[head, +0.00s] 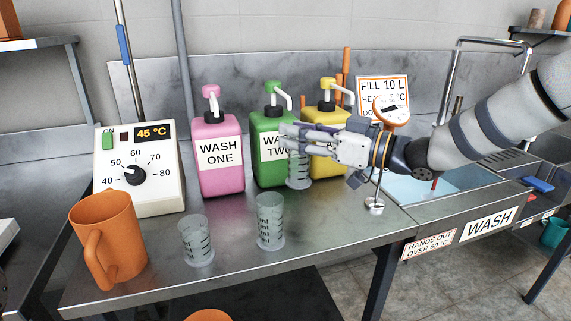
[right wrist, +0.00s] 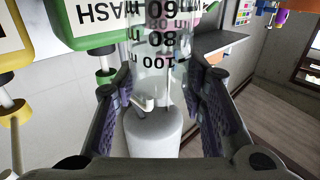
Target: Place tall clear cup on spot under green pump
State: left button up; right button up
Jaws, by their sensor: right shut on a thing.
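My right gripper (head: 291,138) comes in from the right and is shut on a clear cup (head: 299,172) with dark measuring marks. The cup is upright, in front of the gap between the green pump bottle (head: 268,176) and the yellow one. In the right wrist view the cup (right wrist: 160,66) sits between both fingers (right wrist: 160,105), with the green bottle (right wrist: 85,22) close by. The green nozzle (head: 282,93) points right, above the gripper. I cannot make out a marked spot under it. My left gripper is not in view.
Two more clear cups stand at the counter's front, a shorter one (head: 198,242) and a taller one (head: 270,222). An orange jug (head: 110,240), a temperature box (head: 140,175), a pink pump bottle (head: 216,160) and a yellow one (head: 328,160) stand around. A sink is at right.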

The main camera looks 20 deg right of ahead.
jog(key=w+f, duration=0.1)
jog(key=w+a+f, duration=0.1)
jog(key=f, duration=0.1)
jog(key=shift+w+f+b, duration=0.2)
jog(key=shift+f+b, duration=0.05)
jog(key=shift+b, duration=0.05)
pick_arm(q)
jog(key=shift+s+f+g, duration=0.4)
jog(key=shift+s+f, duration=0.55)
pick_arm(e)
notch_tip(320, 180, down, 3)
jog(key=shift+w, duration=0.15)
jog(key=shift+f, duration=0.1)
jog(key=o, duration=1.1)
jog(key=shift+f, duration=0.1)
jog(key=shift+o, duration=0.2)
